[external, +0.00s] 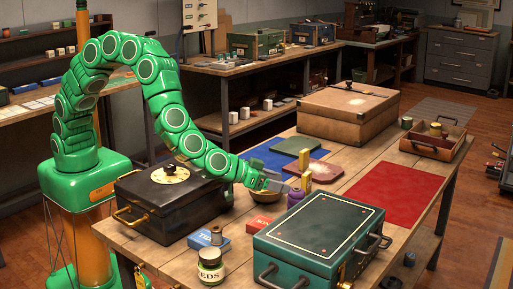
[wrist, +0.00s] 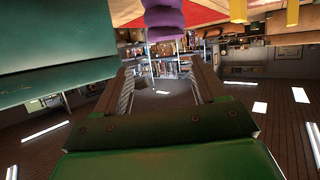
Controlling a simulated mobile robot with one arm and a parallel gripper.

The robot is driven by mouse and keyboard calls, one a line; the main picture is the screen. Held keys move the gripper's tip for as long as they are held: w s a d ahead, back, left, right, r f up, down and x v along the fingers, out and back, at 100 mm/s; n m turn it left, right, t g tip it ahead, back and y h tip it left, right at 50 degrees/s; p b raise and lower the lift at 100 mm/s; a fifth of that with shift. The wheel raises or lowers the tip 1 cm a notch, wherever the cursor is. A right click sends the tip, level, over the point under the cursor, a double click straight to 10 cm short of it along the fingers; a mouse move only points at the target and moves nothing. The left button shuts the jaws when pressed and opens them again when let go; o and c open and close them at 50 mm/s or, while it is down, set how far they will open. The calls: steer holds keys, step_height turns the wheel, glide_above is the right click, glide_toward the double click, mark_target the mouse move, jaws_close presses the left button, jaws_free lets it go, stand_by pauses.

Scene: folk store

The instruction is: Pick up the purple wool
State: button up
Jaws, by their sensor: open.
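The purple wool (external: 295,197) stands on the wooden table, between a wooden bowl and a green case in the external view. It also shows at the top of the wrist view (wrist: 164,20), where its upper part is cut off by the frame edge. My gripper (external: 284,185) is close to the wool, to its left in the external view. In the wrist view my gripper (wrist: 162,75) has its two fingers spread with nothing between them. The wool lies beyond the fingertips, roughly in line with the gap. I cannot tell the exact distance.
The green case (external: 318,232) is right and in front of the wool. The wooden bowl (external: 265,195) is beside my gripper. A yellow upright piece (external: 307,172) stands behind the wool. A black case (external: 170,208) lies under my arm. The red mat (external: 384,186) is clear.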

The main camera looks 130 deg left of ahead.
mark_target(293, 192)
steer(key=shift+w+a+f, duration=0.2)
steer(key=shift+a+f, duration=0.4)
steer(key=shift+a, duration=0.1)
steer(key=shift+w+a+f, duration=0.15)
steer(key=shift+a+f, duration=0.4)
steer(key=shift+a, duration=0.1)
steer(key=shift+w+a+f, duration=0.6)
steer(key=shift+w+f, duration=0.05)
steer(key=shift+f, duration=0.15)
steer(key=shift+x, duration=1.6)
steer(key=shift+f, duration=0.15)
steer(key=c, duration=0.9)
